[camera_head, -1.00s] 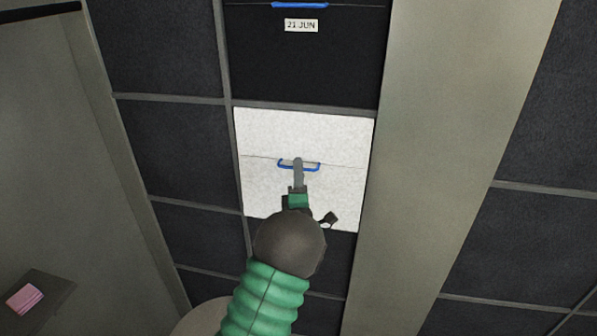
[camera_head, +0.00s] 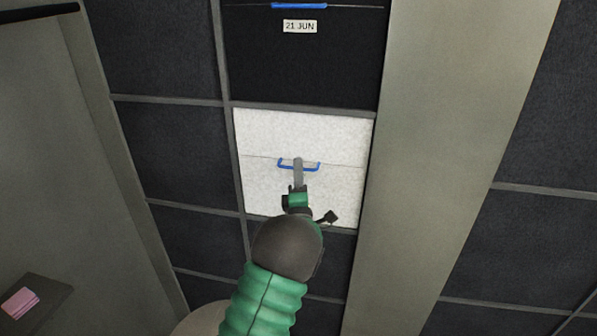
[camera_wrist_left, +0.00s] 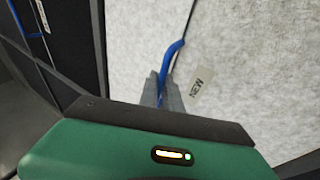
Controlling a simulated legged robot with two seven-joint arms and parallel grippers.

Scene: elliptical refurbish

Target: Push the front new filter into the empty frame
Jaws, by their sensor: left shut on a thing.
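The new filter (camera_head: 334,140) is a white, speckled square panel with a blue handle (camera_head: 311,168) at its middle. It stands in the grid opening below the dark filter labelled 21 JUN; I cannot tell how deep it sits. My left gripper (camera_head: 298,165) is shut on the blue handle. In the left wrist view the left gripper (camera_wrist_left: 162,92) has its fingers on either side of the blue handle (camera_wrist_left: 172,58). A NEW tag (camera_wrist_left: 201,83) lies on the white face there. My right gripper is not in view.
The dark filter (camera_head: 300,65) with a blue handle and 21 JUN label (camera_head: 300,26) is above. Other dark panels (camera_head: 175,150) fill the grid to the left. A broad grey post (camera_head: 440,150) stands close on the right. Pink cloths (camera_head: 20,302) lie on a shelf at lower left.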

